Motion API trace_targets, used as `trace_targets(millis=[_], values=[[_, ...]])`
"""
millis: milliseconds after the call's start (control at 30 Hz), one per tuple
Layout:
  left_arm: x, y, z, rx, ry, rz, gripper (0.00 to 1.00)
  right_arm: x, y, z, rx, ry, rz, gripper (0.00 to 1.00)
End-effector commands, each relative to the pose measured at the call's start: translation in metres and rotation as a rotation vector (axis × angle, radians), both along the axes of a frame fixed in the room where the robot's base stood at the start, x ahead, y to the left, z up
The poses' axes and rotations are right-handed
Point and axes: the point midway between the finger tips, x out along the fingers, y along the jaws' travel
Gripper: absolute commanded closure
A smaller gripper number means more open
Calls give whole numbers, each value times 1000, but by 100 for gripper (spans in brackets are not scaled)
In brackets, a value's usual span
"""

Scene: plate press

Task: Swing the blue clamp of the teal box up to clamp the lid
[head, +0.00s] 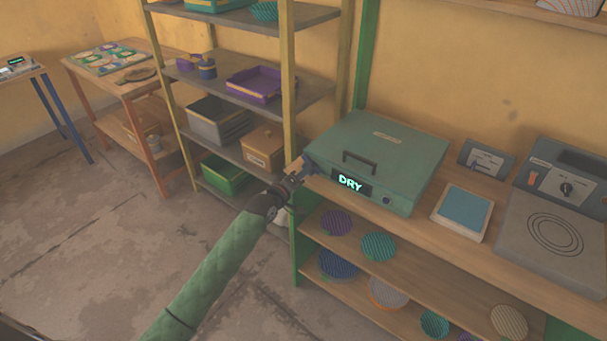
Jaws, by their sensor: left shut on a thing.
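The teal box (374,160) stands on the wooden bench top at the right of the middle. Its lid looks down flat, with a dark handle (360,161) and a label on it. The front panel (350,183) shows "DRY" in lit letters beside a small dark blue button. My left gripper (301,170) is at the box's front left corner, shut on the blue clamp (309,164). The gripper hides most of the clamp, so its exact angle is unclear. My right gripper is not in view.
A blue pad in a pale frame (463,212) lies right of the box. A grey machine with a round plate (552,236) stands further right. Patterned discs (378,247) sit on the shelf below. A shelf rack (252,128) with bins stands behind at left. The floor at left is clear.

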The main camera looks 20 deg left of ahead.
Motion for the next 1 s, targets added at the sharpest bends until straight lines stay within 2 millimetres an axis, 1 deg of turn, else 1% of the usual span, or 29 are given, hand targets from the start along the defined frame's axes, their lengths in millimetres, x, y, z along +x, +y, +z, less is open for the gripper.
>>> trace_targets(millis=[167,533,700,1000], values=[[0,0,-2,157,-54,-2,100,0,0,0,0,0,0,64],[0,0,-1,489,-175,-1,100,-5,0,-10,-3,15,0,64],[0,0,-2,634,-226,-1,100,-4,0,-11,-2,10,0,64],[-1,-1,-3,836,-300,-2,100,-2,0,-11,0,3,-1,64]])
